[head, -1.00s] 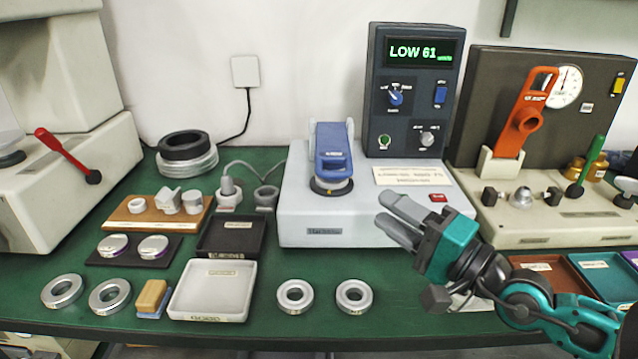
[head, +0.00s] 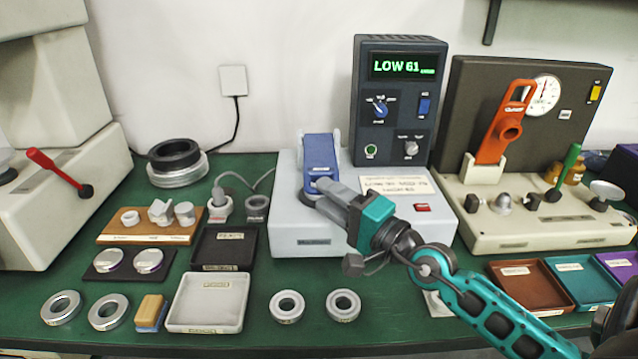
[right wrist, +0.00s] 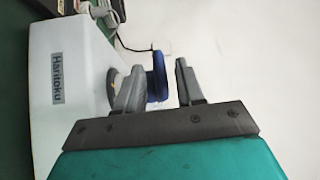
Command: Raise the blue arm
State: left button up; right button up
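The blue arm (head: 320,152) is lowered over the front of the pale machine (head: 286,215), its lower end hidden behind my right gripper (head: 318,192). In the right wrist view the blue arm (right wrist: 157,80) shows edge-on between the two fingers of the right gripper (right wrist: 160,70). The fingers stand apart, with a visible gap between the blue arm and the far finger. The near finger overlaps the blue arm in view, so I cannot tell whether it touches. My left gripper is not in view.
A dark display box (head: 399,100) reading LOW 61 stands behind the machine. A tester with an orange lever (head: 506,125) is to the right. Two metal rings (head: 287,306) lie in front, and a white tray (head: 208,325) is left of them.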

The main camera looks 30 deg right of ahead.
aim_at(320, 165)
jog(key=shift+x, duration=1.5)
jog(key=shift+c, duration=0.2)
grip_shut()
